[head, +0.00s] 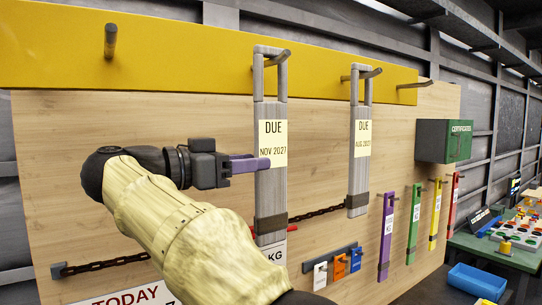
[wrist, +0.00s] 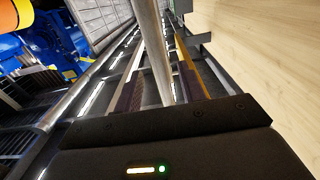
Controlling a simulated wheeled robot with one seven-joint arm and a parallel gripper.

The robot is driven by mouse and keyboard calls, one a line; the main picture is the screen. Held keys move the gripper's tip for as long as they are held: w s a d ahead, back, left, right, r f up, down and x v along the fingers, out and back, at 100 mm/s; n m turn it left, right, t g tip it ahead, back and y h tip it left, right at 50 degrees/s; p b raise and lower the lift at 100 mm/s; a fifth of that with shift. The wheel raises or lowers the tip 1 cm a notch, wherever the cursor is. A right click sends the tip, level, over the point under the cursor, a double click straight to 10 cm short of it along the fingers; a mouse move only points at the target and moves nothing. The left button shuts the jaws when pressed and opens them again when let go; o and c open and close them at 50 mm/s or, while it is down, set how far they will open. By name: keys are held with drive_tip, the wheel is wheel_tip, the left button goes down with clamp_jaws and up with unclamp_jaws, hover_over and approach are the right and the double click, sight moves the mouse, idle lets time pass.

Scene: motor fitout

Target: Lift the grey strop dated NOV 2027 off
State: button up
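The grey strop dated NOV 2027 (head: 270,197) hangs upright from a peg on the yellow rail in the head view. A cream tag (head: 273,143) reading DUE NOV 2027 is on its front. My gripper (head: 262,163) reaches in from the left at the tag's lower edge, with a purple finger across the strop's left part. In the wrist view the strop (wrist: 153,45) runs as a pale band between the two fingers (wrist: 162,85), with gaps beside it, so the gripper looks open around it. The far finger is hidden in the head view.
Bare pegs stick out at far left (head: 110,40) and right (head: 412,85). A chain (head: 316,212), coloured tags (head: 337,267) and a green certificates box (head: 444,141) are on the wooden board.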

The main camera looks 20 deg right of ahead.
sight(286, 157)
drive_tip(key=p+x, duration=0.2)
drive_tip(key=x, duration=0.3)
drive_tip(key=shift+d+r, duration=0.1)
drive_tip(key=shift+d, duration=0.05)
idle(0.4)
clamp_jaws()
